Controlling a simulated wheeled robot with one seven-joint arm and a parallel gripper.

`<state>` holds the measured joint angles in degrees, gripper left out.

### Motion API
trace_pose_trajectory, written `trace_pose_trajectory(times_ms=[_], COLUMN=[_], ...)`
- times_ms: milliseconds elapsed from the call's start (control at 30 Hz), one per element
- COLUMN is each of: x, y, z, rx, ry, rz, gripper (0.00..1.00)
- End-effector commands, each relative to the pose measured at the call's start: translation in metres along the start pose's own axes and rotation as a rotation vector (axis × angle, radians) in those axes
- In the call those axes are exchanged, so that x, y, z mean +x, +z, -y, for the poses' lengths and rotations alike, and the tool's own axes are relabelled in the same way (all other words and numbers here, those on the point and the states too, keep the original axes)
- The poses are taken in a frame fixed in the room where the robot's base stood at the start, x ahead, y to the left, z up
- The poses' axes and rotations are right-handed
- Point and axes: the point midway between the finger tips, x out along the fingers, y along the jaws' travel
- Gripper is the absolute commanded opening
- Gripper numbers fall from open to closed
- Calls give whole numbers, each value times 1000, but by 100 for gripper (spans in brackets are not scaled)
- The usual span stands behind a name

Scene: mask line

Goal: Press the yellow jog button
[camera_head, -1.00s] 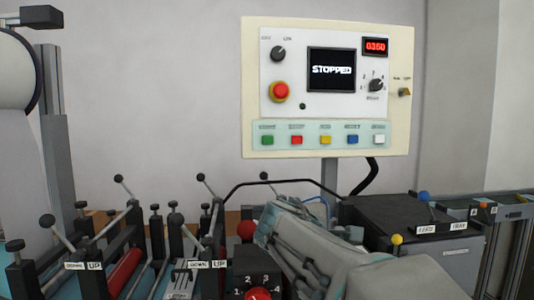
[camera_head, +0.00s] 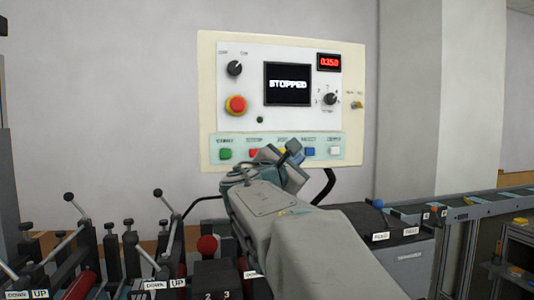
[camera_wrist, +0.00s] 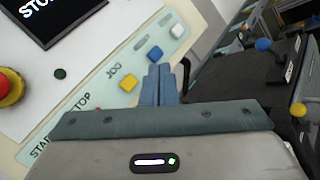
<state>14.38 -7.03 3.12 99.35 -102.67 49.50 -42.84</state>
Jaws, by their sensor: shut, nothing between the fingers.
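The yellow jog button (camera_wrist: 128,85) sits on the pale green strip of the control panel (camera_head: 210,90), below the JOG label in the wrist view. In the head view it is mostly hidden behind my arm. My gripper (camera_wrist: 159,68) is shut and empty, its fingertips together. In the wrist view the tips appear just right of the yellow button and below the blue button (camera_wrist: 155,53). In the head view my gripper (camera_head: 292,147) is raised in front of the button row. I see no clear contact with any button. The screen (camera_head: 288,84) reads STOPPED.
The white button (camera_wrist: 177,31) lies beyond the blue one, and the green button (camera_head: 225,154) is at the row's left end. A red emergency knob (camera_head: 236,105) stands out on the panel.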

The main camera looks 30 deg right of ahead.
Motion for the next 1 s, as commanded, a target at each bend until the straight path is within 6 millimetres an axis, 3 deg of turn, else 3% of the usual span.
trace_pose_trajectory(times_ms=[600, 1000], x=[52, 59], y=[-38, -43], z=[-38, -43], rx=[0, 1], ry=[-1, 0], rz=[-1, -1], gripper=[0, 0])
